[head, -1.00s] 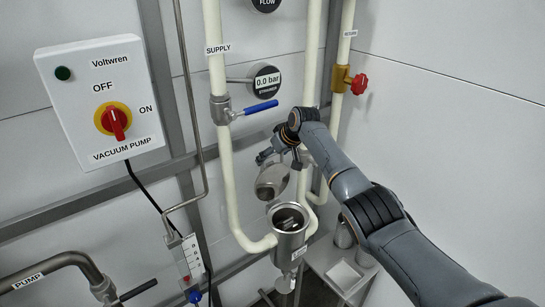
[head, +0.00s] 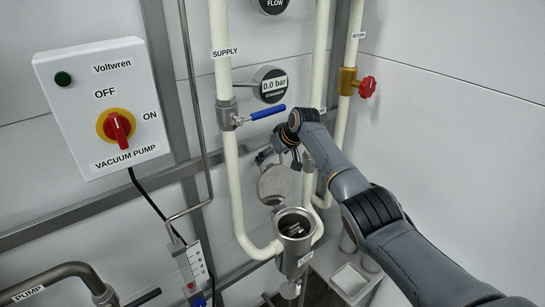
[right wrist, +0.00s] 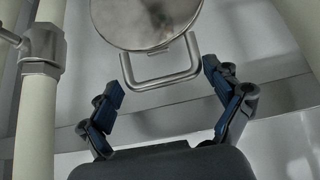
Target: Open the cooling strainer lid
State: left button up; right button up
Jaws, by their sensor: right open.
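The cooling strainer is a metal cup (head: 293,253) on the supply pipe, open at the top, with something metallic inside. Its round metal lid (head: 274,185) stands raised behind the cup's rim, facing forward. In the right wrist view the lid (right wrist: 143,18) fills the top, and its bent bar handle (right wrist: 160,78) lies between the fingers. My right gripper (head: 268,156) is just above the lid in the head view. In the right wrist view the gripper (right wrist: 165,82) is open, its fingers apart on either side of the handle. My left gripper is out of view.
A supply valve with a blue lever (head: 268,113) and a pressure gauge (head: 271,84) are above my right gripper. A return valve with a red knob (head: 367,87) is to the right. The vacuum pump switch box (head: 103,105) is at the left. Pale pipes run close around the strainer.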

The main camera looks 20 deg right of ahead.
jog(key=shift+f, duration=0.1)
jog(key=shift+v, duration=0.85)
jog(key=v, duration=1)
